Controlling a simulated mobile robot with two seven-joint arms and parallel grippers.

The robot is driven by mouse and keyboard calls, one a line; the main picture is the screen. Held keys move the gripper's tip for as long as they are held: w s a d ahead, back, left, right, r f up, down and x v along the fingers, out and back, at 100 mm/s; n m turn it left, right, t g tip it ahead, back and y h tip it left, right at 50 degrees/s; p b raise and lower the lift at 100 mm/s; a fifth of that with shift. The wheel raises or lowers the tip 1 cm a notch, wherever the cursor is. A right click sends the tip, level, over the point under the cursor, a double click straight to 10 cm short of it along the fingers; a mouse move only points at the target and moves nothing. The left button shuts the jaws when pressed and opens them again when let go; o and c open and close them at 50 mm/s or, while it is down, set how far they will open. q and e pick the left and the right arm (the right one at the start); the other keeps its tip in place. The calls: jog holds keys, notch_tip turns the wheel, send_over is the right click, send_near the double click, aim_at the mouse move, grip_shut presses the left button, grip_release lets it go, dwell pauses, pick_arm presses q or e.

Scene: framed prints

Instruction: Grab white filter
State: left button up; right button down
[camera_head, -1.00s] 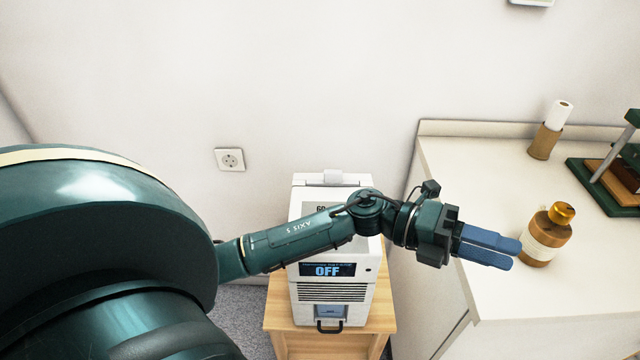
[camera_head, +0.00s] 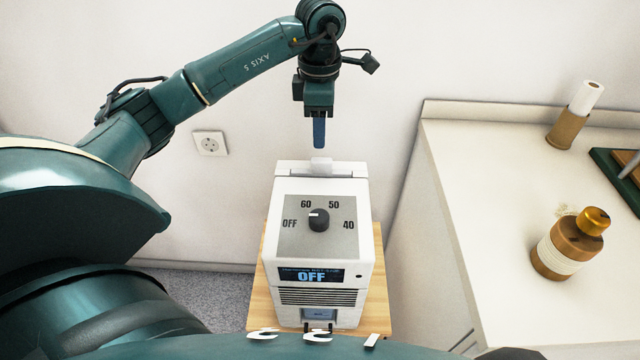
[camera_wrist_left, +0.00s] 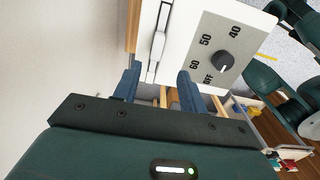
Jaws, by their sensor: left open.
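The white filter (camera_head: 321,165) shows as a small white tab standing up at the back top edge of the white machine (camera_head: 350,205). My left gripper (camera_head: 319,146) points down just above and behind that tab, its blue fingers seen edge-on. In the left wrist view the open fingers (camera_wrist_left: 160,69) are spread, with the filter's white tab (camera_wrist_left: 158,45) ahead of them, roughly between the tips. A small gap seems to remain between fingers and tab. The filter's lower part is hidden inside the machine. My right gripper is not seen.
The machine has a dial (camera_head: 319,220) and an OFF display (camera_head: 311,276), and stands on a wooden stand (camera_head: 377,306). The wall is close behind. A white counter (camera_head: 480,240) at right holds a brown bottle (camera_head: 568,245) and a paper roll (camera_head: 575,115).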

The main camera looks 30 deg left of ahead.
aim_at(321, 160)
pick_arm(q)
notch_tip(321, 160, down, 4)
jog(key=shift+w+f, duration=0.15)
jog(key=shift+f, duration=1.25)
jog(key=shift+w+f, duration=0.15)
jog(key=shift+f, duration=1.2)
grip_shut()
